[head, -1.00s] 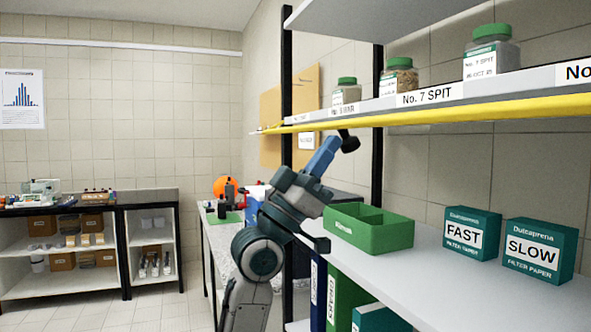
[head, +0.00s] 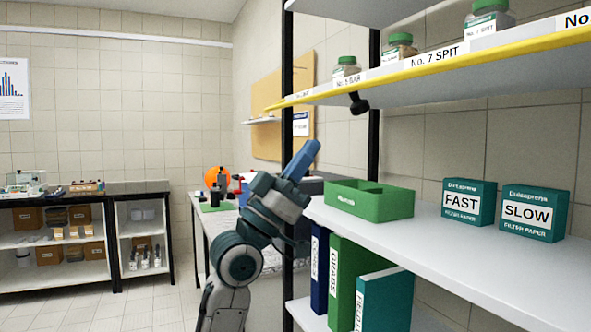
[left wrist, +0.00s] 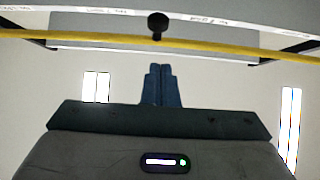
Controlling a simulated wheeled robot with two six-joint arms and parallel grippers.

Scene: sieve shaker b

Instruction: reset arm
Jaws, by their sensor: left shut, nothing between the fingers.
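My left gripper (head: 302,160) has blue fingers pointing up and to the right in the head view. It is in front of the shelf unit, below and left of the yellow-edged upper shelf. In the left wrist view its blue fingers (left wrist: 161,85) are together with nothing between them. A black knob (head: 358,103) sits at the underside of the upper shelf, apart from the fingers. The knob also shows in the left wrist view (left wrist: 157,22), beyond the fingertips. My right gripper is in neither view.
The upper shelf's yellow edge (head: 440,61) overhangs, with jars above it. A green bin (head: 370,203) and filter paper boxes, FAST (head: 469,202) and SLOW (head: 532,214), stand on the middle shelf (head: 455,262). Binders stand below. Open floor lies left of my arm.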

